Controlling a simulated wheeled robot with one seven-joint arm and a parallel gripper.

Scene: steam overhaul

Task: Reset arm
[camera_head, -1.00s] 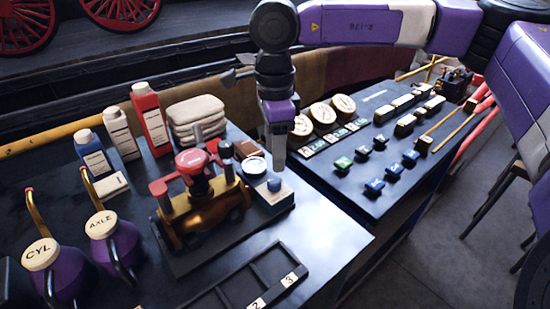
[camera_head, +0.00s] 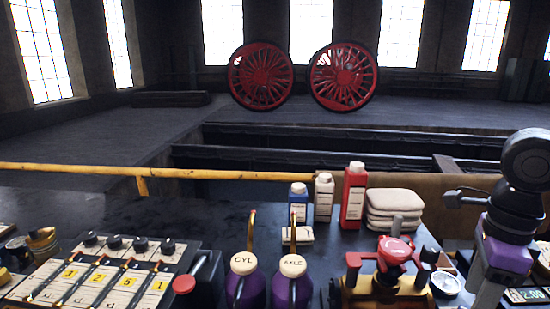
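My gripper (camera_head: 487,293) is at the lower right of the head view, pointing down beside the brass model with the red top (camera_head: 392,268). Its purple and black wrist shows above it. Its fingertips run out at the bottom edge of the picture, so I cannot tell whether they are open or shut. I see nothing held in the visible part. The rest of my arm is mostly outside the picture.
The bench holds two purple oil cans marked CYL (camera_head: 245,280) and AXLE (camera_head: 292,284), a red bottle (camera_head: 354,200), folded cloths (camera_head: 394,208), and a numbered lever panel (camera_head: 95,275). A yellow rail (camera_head: 160,171) runs behind. Red wheels (camera_head: 260,76) stand far back.

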